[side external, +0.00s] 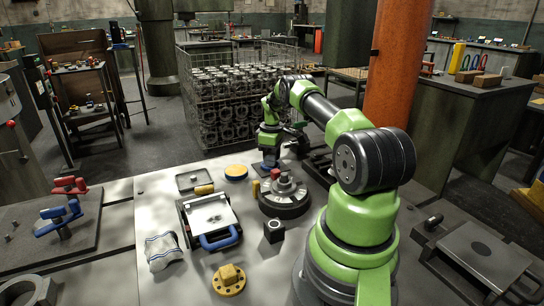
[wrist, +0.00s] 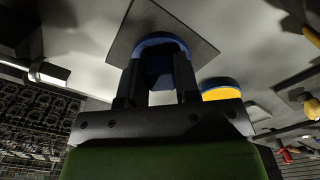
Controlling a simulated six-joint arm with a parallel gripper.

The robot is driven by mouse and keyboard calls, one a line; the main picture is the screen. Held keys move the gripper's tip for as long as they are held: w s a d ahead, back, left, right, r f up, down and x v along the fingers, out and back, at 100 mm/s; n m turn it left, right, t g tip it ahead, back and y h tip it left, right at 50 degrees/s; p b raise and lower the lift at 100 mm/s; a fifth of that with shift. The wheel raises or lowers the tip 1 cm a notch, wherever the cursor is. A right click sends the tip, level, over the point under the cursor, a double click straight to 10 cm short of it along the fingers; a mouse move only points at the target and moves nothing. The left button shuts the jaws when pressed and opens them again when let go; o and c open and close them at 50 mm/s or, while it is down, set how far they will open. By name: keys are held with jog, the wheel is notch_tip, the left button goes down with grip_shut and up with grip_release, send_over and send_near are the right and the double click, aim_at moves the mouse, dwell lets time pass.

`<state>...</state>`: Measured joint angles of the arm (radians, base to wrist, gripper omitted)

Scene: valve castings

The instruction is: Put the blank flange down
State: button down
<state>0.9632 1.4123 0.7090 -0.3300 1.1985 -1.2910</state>
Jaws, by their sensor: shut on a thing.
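My gripper (side external: 268,163) is at the back of the bench, pointing down. In the wrist view its two dark fingers (wrist: 157,82) are shut on a blue round-edged piece, apparently the blank flange (wrist: 160,44). The fingers hide much of it. In the side view only a small blue patch shows at the fingertips. A flat dark grey square plate (wrist: 140,18) lies just beyond the piece in the wrist view. I cannot tell whether the piece touches it or hangs above it.
A yellow-topped blue disc (side external: 236,172) lies left of my gripper. A dark round fixture (side external: 284,200) stands just in front. A wire cage (side external: 235,110) stands behind the bench.

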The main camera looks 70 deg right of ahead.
jog(key=c, duration=0.8)
grip_release()
notch_tip(320, 180, up, 10)
jog(key=w+a+r+m+t, duration=0.1)
jog(key=w+a+r+t, duration=0.15)
jog(key=a+r, duration=0.7)
jog(key=w+a+r+t, duration=0.1)
jog(key=w+a+r, duration=0.2)
jog(key=a+r, duration=0.6)
jog(key=s+a+r+m+t, duration=0.1)
jog(key=s+a+r, duration=0.15)
jog(key=a, duration=0.35)
jog(key=s+a+r+t, duration=0.1)
jog(key=s+a, duration=0.2)
jog(key=a, duration=0.3)
jog(key=s+a, duration=0.3)
jog(key=s+a+f+m+t+y, duration=0.1)
jog(key=s+a, duration=0.1)
jog(key=s, duration=0.2)
jog(key=s+a+f+m+y, duration=0.1)
jog(key=s+a, duration=0.2)
jog(key=s, duration=0.1)
jog(key=shift+a+f+t, duration=0.2)
jog(key=shift+a+t, duration=0.15)
